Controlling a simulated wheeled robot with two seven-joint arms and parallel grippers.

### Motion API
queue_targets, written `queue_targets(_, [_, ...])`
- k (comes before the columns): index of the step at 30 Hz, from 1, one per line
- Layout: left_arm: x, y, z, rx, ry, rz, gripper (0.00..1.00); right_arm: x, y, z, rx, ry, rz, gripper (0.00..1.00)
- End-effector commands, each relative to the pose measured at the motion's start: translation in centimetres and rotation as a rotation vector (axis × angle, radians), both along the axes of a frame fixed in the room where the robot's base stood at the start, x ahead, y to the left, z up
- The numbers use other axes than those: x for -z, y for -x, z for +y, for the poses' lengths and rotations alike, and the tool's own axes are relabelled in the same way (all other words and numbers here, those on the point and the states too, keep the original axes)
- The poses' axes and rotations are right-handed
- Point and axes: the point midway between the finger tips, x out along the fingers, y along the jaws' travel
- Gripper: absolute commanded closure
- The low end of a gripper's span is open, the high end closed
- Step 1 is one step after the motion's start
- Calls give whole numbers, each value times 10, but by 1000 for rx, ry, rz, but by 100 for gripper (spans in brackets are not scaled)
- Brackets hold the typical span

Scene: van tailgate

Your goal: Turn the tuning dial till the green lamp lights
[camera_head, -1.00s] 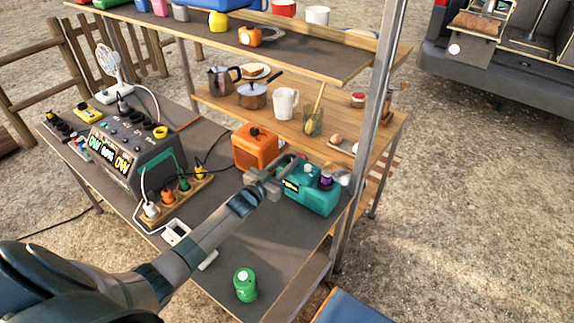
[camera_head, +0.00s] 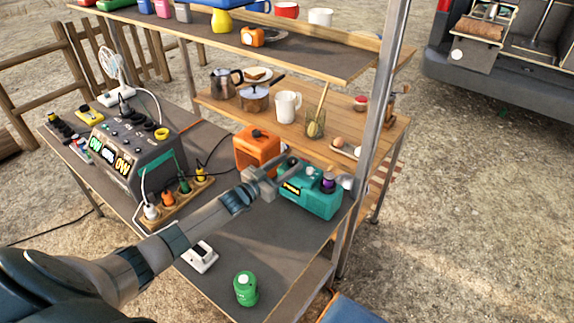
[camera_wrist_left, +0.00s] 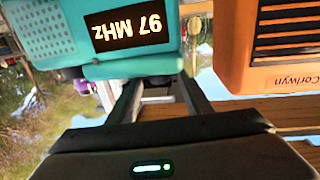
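The teal radio (camera_head: 318,206) stands on the grey table by the shelf post. Its lit display (camera_head: 291,188) is small in the head view. In the left wrist view the radio (camera_wrist_left: 45,35) is upside down and its display (camera_wrist_left: 128,33) reads 97 MHz. My left gripper (camera_head: 283,172) is at the radio's left end, near the display. Its fingers are apart, with a dark round part (camera_wrist_left: 153,83), perhaps the dial, between them. I cannot tell whether they touch it. I cannot make out a lit green lamp on the radio. My right gripper is out of view.
An orange box (camera_head: 257,147) stands close behind my gripper; it fills the right of the wrist view (camera_wrist_left: 270,45). A grey power station (camera_head: 138,160) and a plug strip (camera_head: 172,203) stand at left. A green can (camera_head: 245,288) stands at the front, with bare tabletop around it.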

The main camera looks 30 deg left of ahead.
Motion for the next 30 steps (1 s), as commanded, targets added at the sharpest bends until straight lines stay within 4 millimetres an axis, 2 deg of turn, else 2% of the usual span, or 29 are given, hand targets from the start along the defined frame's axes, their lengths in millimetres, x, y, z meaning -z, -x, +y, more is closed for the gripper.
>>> queue_targets(8, [1,4,2,-1,0,1,54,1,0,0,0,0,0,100])
queue_targets(14, [2,20,6,0,0,1,54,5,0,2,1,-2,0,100])
queue_targets(30, [4,101,27,0,0,3,54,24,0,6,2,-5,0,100])
